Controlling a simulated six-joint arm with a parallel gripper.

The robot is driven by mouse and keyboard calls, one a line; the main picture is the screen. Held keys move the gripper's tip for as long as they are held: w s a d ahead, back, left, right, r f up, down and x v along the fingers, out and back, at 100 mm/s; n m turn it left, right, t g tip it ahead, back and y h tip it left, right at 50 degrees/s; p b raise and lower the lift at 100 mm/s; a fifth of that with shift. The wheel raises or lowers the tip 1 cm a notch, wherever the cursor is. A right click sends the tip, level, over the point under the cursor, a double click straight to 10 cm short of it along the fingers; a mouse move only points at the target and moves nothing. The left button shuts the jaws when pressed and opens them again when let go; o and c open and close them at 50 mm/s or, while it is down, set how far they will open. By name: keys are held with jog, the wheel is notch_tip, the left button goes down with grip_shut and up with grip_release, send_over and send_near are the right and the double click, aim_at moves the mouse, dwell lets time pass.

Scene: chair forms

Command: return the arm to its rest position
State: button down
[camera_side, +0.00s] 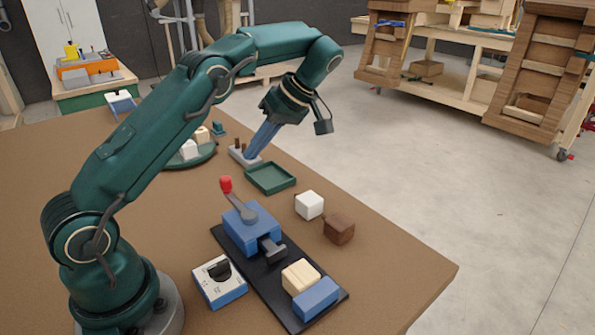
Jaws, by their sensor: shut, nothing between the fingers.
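My gripper (253,152) is at the end of my green arm, pointing down and to the left. Its long blue fingers are together with nothing held between them. The fingertips are just above or in front of a small grey block with brown pegs (238,153) near the table's far right edge. I cannot tell whether they touch it. The arm is stretched out and bent over the table.
On the brown table (385,275) are a green tray (271,178), a white cube (309,205), a brown cube (339,228), a blue vise (252,230) on a black base, a wooden block (300,275), a dial box (219,281) and a green round plate (192,160) with pale blocks.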

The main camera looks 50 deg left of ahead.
jog(key=s+d+r+m+t+h, duration=0.1)
jog(key=s+d+r+m+t, duration=0.5)
jog(key=r, duration=0.4)
jog(key=s+d+f+m+t+h, duration=0.4)
jog(key=s+d+f+m, duration=0.3)
jog(key=m, duration=0.5)
jog(key=shift+s+d+f+t, duration=0.3)
jog(key=shift+s+d, duration=0.15)
jog(key=shift+d, duration=0.5)
